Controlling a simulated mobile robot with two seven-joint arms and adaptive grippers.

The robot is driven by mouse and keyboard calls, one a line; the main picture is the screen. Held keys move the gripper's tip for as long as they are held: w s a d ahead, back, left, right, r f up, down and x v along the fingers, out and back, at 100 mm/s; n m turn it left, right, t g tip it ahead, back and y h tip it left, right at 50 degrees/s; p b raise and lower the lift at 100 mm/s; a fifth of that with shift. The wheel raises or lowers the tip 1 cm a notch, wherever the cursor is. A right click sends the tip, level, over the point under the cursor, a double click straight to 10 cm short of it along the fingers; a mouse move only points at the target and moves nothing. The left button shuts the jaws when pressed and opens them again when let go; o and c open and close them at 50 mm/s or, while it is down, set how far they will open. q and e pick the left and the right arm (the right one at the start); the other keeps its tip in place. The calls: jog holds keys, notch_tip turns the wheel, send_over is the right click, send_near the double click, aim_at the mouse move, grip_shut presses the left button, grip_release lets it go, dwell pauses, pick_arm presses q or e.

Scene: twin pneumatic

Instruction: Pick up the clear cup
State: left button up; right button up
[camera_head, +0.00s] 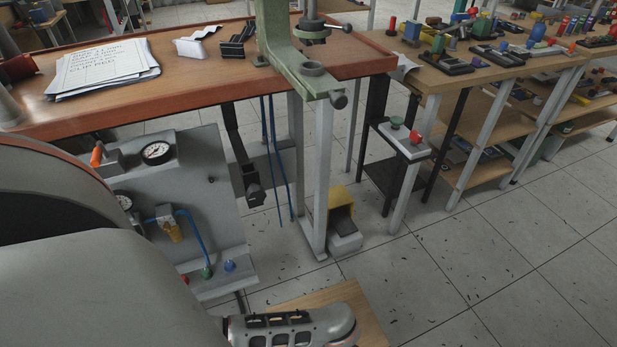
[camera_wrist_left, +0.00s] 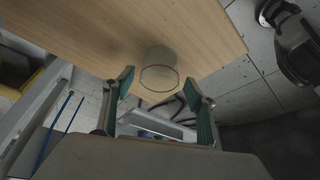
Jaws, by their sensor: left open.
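The clear cup (camera_wrist_left: 161,72) shows in the left wrist view, see-through with a thin rim. It is at a light wooden surface (camera_wrist_left: 90,40), close to that surface's edge. My left gripper (camera_wrist_left: 159,79) is open, with its two green-padded fingers apart. In this view the cup appears between and just beyond the fingertips; I see no contact. In the head view neither the cup nor my left fingers can be made out. A corner of a wooden surface (camera_head: 370,312) shows there at the bottom. My right gripper is not in view.
A workbench (camera_head: 200,100) with papers (camera_head: 103,68) and a green press (camera_head: 290,50) stands at the back. A grey panel with gauges (camera_head: 185,185) is below it. A yellow foot pedal (camera_head: 342,200) is on the floor. Benches with tools are at the right; open tiled floor lies in front.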

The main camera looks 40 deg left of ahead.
pick_arm(q)
jog(key=shift+a+f, duration=0.15)
jog(key=shift+f, duration=0.1)
jog(key=shift+w+r, duration=0.1)
jog(key=shift+r, duration=0.05)
jog(key=c, duration=1.2)
jog(key=shift+c, duration=0.3)
